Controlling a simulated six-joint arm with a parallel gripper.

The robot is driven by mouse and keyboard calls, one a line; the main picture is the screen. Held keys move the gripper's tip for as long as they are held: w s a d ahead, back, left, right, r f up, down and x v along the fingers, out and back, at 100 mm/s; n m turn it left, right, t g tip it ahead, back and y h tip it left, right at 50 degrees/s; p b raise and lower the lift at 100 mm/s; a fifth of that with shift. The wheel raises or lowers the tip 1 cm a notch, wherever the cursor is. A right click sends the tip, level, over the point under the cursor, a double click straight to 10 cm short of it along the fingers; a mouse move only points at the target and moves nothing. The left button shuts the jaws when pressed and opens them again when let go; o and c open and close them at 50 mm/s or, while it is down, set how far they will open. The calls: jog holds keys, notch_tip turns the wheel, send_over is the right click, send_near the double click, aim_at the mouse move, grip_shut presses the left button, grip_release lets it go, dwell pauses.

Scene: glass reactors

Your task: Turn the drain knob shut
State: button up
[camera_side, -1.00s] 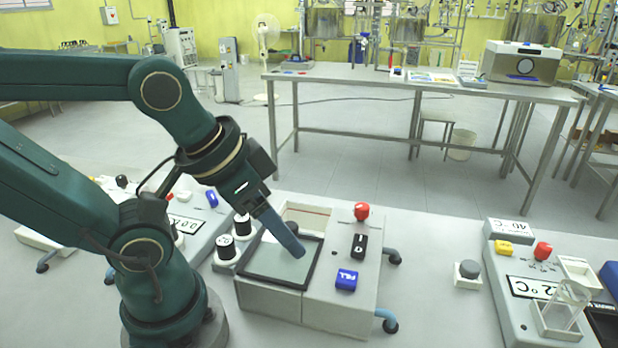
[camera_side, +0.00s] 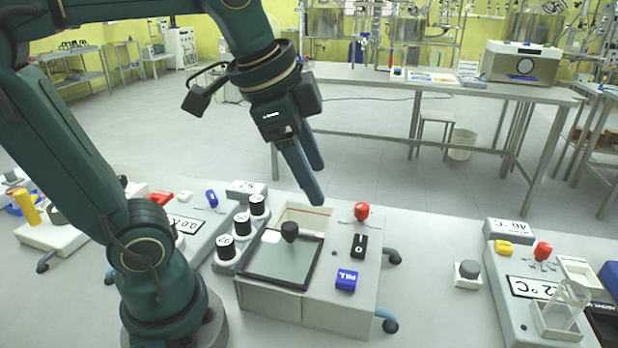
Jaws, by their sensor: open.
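A grey-white bench unit (camera_side: 345,312) stands in the middle of the near table. It carries a red knob (camera_side: 361,211) at its back right, a black rocker switch (camera_side: 359,246) and a blue FILL button (camera_side: 346,279). A small black knob (camera_side: 289,231) stands on the dark-framed glass lid (camera_side: 262,271). No label marked drain is readable, so I cannot tell which knob it is. My gripper (camera_side: 318,187) is open and empty, fingers pointing down above the back of the unit, left of the red knob and apart from it in the picture.
Several black-and-white dials (camera_side: 225,246) stand in a row left of the lid. A grey button (camera_side: 468,270) and another unit with a temperature display (camera_side: 533,288) and glass vessel (camera_side: 562,310) are at right. A long bench (camera_side: 430,85) stands behind.

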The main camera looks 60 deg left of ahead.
jog(key=w+a+m+g, duration=0.2)
jog(key=w+a+m, duration=0.15)
jog(key=w, duration=0.55)
jog(key=g, duration=0.2)
send_over(362, 205)
jog(key=shift+m, duration=0.25)
notch_tip(362, 205, down, 8)
jog(key=shift+s+d+r, duration=0.1)
jog(key=shift+d, duration=0.05)
jog(key=shift+f, duration=2.7)
jog(key=shift+c, duration=0.3)
grip_shut()
